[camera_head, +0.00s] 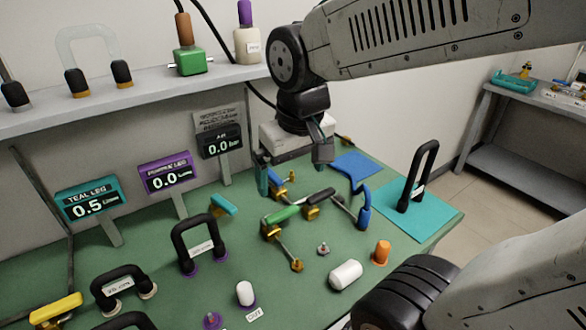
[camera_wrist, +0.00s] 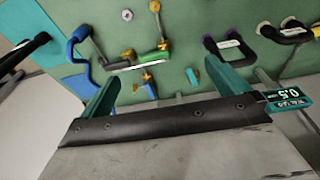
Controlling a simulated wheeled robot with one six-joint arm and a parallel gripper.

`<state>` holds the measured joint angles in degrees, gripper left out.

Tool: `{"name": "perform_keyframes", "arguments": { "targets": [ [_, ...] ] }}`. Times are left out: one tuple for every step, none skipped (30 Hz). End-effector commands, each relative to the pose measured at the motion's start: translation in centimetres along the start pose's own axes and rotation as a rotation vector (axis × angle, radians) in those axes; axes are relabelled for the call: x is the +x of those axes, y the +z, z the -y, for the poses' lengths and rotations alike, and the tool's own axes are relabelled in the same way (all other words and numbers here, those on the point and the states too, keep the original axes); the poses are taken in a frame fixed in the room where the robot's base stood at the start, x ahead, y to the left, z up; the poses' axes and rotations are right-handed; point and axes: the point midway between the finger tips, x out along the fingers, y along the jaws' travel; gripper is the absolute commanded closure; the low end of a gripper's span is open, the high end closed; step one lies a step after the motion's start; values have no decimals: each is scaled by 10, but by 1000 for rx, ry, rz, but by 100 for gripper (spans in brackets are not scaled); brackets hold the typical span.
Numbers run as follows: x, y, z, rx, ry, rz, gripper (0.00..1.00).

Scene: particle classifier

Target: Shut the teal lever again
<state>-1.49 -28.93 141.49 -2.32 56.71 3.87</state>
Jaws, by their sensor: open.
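The teal lever (camera_head: 222,205) has a short teal handle and stands at the left of the valve group on the green bench, below the signs. In the wrist view the small teal piece (camera_wrist: 192,77) shows between the fingers, close to the right one. My gripper (camera_head: 290,172) is open and empty above the back of the bench. In the wrist view my gripper's two dark teal fingers (camera_wrist: 157,75) are spread wide, and neither is seen touching the lever. The teal sign (camera_head: 92,202) reads 0.5.
The green-handled lever (camera_head: 284,214), black lever (camera_head: 318,197) and blue lever (camera_head: 365,207) stand close to the right. A purple sign (camera_head: 167,176) and a dark sign (camera_head: 220,141) both read 0.0. A black handle (camera_head: 196,240), white cylinder (camera_head: 345,274) and orange peg (camera_head: 381,252) are nearer.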

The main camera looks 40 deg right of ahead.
Motion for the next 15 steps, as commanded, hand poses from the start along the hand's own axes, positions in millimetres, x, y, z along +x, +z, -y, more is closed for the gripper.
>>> {"name": "perform_keyframes", "arguments": {
  "targets": [
    [0, 0, 0, 0, 0, 0, 6],
    [0, 0, 0, 1, 0, 0, 14],
    [0, 0, -2, 5, 1, 0, 25],
    [2, 0, -3, 11, 3, 6, 33],
    [4, 0, -5, 19, 4, 15, 42],
    [10, -1, -9, 31, 7, 33, 53],
    [14, -2, -12, 42, 9, 49, 61],
    [19, -3, -15, 54, 11, 66, 70],
    [26, -6, -19, 78, 7, 91, 81],
    [31, -9, -22, 100, 0, 111, 89],
    [37, -12, -24, 124, -12, 132, 97],
    [46, -17, -26, 149, -32, 158, 100],
    [52, -21, -28, 163, -50, 175, 100],
    [58, -26, -30, 172, -71, 192, 100],
    [67, -32, -32, 180, -102, 210, 100]
  ]
}}
